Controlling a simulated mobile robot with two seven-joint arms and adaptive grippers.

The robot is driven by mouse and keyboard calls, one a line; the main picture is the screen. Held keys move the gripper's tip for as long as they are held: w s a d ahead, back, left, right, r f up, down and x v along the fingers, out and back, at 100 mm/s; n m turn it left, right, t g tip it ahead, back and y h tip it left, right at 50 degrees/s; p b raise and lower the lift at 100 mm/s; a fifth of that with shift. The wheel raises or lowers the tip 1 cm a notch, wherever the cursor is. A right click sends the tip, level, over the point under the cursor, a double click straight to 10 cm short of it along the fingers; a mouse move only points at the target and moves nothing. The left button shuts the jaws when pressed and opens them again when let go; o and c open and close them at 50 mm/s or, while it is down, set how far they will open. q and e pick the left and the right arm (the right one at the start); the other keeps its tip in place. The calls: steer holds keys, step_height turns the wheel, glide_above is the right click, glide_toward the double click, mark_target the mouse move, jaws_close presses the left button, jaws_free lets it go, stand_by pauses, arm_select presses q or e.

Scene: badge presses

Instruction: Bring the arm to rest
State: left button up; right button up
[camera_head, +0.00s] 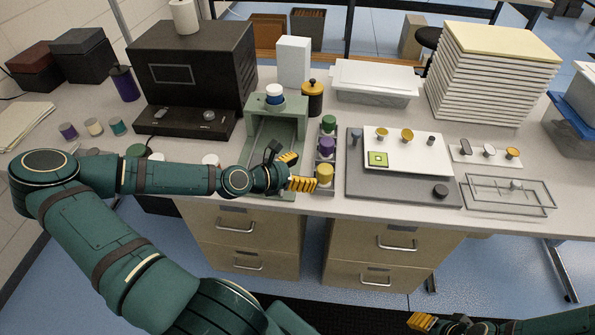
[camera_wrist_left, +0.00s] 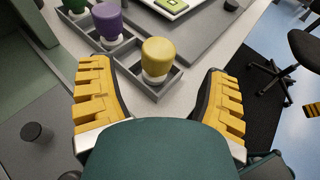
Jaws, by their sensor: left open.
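My left arm reaches in from the left over the front of the table. Its gripper (camera_head: 297,171) is open beside the green press (camera_head: 270,101), close to a grey rack (camera_head: 325,160) of coloured stamps. In the left wrist view the open yellow fingers (camera_wrist_left: 160,105) frame the yellow stamp (camera_wrist_left: 158,58), which stands in the rack's nearest compartment with nothing closed on it. The purple stamp (camera_wrist_left: 110,22) and a green one (camera_head: 328,123) stand farther along the rack. My right gripper (camera_head: 422,322) shows only partly at the bottom right edge; its opening is unclear.
A grey mat (camera_head: 362,186) with a white board (camera_head: 407,155) lies right of the rack. A clear tray (camera_head: 510,195) sits farther right. A dark machine (camera_head: 195,65) and a stack of white sheets (camera_head: 490,75) stand behind. Small pots are near my left forearm.

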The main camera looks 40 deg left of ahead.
arm_select(q)
steer(key=shift+v, duration=0.85)
steer(key=d+f+m+g+h, duration=0.1)
steer(key=d+f+m+g, duration=0.2)
steer(key=d, duration=0.4)
steer(key=s+d+f+m+g+h, duration=0.1)
steer(key=d+f+m+h, duration=0.15)
steer(key=d+m, duration=0.3)
steer(key=d+f+m+g, duration=0.2)
steer(key=d+f+m, duration=0.15)
steer(key=d, duration=0.35)
steer(key=s+d+f+m+g+y, duration=0.4)
steer(key=s+d+f+m+g, duration=0.1)
steer(key=m, duration=1.3)
steer(key=s+f, duration=0.1)
steer(key=s, duration=0.1)
steer(key=shift+s+d+f+y, duration=0.3)
steer(key=shift+s+f+y, duration=0.05)
steer(key=shift+s, duration=0.05)
